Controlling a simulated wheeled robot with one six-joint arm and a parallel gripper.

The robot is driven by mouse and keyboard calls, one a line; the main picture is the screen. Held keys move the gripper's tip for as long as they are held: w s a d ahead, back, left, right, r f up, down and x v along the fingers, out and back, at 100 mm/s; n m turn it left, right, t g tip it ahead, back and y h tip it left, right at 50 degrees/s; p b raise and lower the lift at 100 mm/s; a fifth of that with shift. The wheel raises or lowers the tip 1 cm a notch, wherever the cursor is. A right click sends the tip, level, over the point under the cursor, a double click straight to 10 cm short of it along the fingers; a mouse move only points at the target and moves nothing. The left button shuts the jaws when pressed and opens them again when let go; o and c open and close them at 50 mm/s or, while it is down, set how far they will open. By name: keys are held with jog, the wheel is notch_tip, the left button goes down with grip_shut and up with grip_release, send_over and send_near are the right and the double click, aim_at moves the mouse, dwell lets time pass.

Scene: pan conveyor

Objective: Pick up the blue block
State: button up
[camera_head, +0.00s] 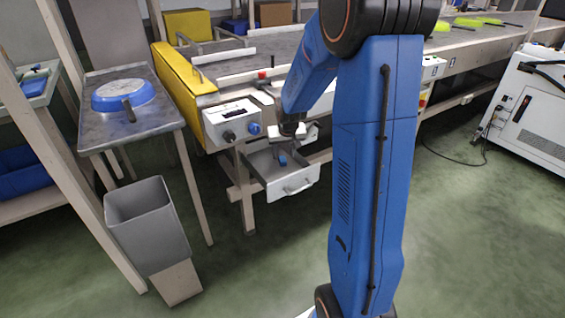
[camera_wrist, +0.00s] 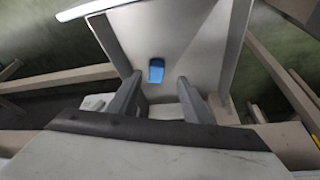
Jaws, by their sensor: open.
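The small blue block (camera_wrist: 156,71) lies on the floor of an open drawer (camera_wrist: 185,20) in the wrist view. In the head view the block (camera_head: 283,160) shows inside the pulled-out drawer (camera_head: 290,187) under the conveyor. My gripper (camera_wrist: 158,90) is open, with its two grey fingers apart and nothing between them. The block lies beyond the fingertips, roughly in line with the gap between them. In the head view my gripper (camera_head: 287,135) is over the back part of the drawer, partly hidden by my arm.
A control box (camera_head: 232,124) with knobs is left of the drawer, below the conveyor. A side table (camera_head: 160,122) holds a blue pan (camera_head: 122,95). The drawer walls enclose the block.

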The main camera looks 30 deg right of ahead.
aim_at(283, 160)
jog(key=shift+d+x, duration=0.15)
jog(key=shift+x, duration=1.3)
jog(key=shift+d+x, duration=0.15)
jog(key=shift+x, duration=1.35)
jog(key=shift+w+r, duration=0.1)
jog(key=c, duration=1.1)
